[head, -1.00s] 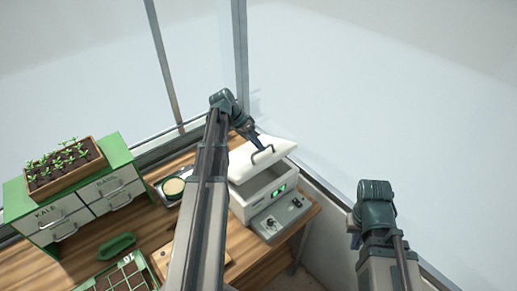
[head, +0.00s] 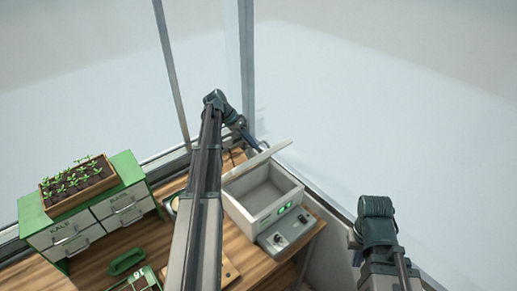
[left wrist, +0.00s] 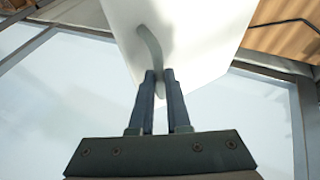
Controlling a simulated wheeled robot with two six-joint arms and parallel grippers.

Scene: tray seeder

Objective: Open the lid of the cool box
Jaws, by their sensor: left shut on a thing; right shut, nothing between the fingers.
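The cool box (head: 262,212) is a white box with a green display, standing at the right end of the wooden bench. Its lid (head: 262,158) is tilted up steeply, and the box's empty-looking inside shows. In the left wrist view the lid (left wrist: 200,40) fills the top middle, with its curved grey handle (left wrist: 150,50) running down to my fingers. My left gripper (left wrist: 160,85) is shut on the handle; in the head view it (head: 257,146) is behind the raised lid, partly hidden. My right gripper is outside the frame; only its arm shows at the lower right.
A control panel with knobs (head: 286,237) is at the front of the box. A green drawer cabinet (head: 125,172) with a seedling tray (head: 78,184) stands at the left. A green scoop-like item (head: 127,261) lies on the bench. Window posts rise behind.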

